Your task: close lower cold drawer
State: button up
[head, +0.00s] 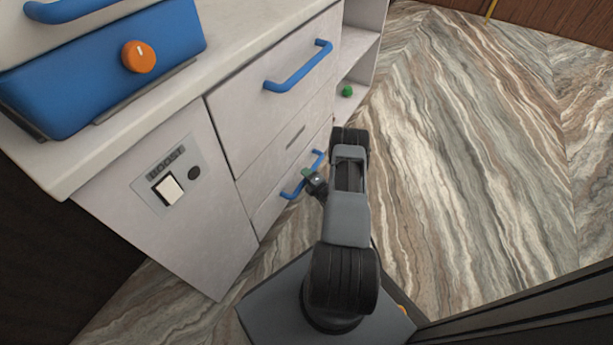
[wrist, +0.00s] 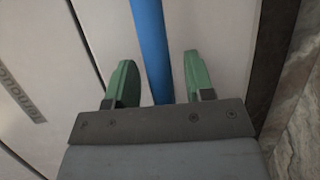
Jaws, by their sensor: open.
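The lower cold drawer (head: 272,212) is the bottom front of the white cabinet, with a blue bar handle (head: 318,160). In the head view it looks nearly flush with the panel above; I cannot tell whether it stands slightly out. My gripper (head: 307,174) is at this handle, partly hidden by my arm. In the wrist view, my gripper (wrist: 159,60) is open, its green fingers on either side of the blue handle (wrist: 150,45). Gaps show between the fingers and the bar. The drawer front (wrist: 220,35) lies behind them.
An upper drawer (head: 245,110) with a blue handle (head: 298,67) is above. A blue appliance with an orange knob (head: 139,57) stands on the counter. A switch panel (head: 170,180) is at left. A small green object (head: 347,90) sits on the side shelf. The floor at right (head: 480,150) is clear.

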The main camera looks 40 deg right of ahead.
jog(key=s+r+p, duration=0.2)
jog(key=s+p, duration=0.1)
jog(key=s, duration=1)
jog(key=shift+r+p, duration=0.2)
jog(key=shift+p, duration=0.2)
jog(key=shift+d, duration=0.1)
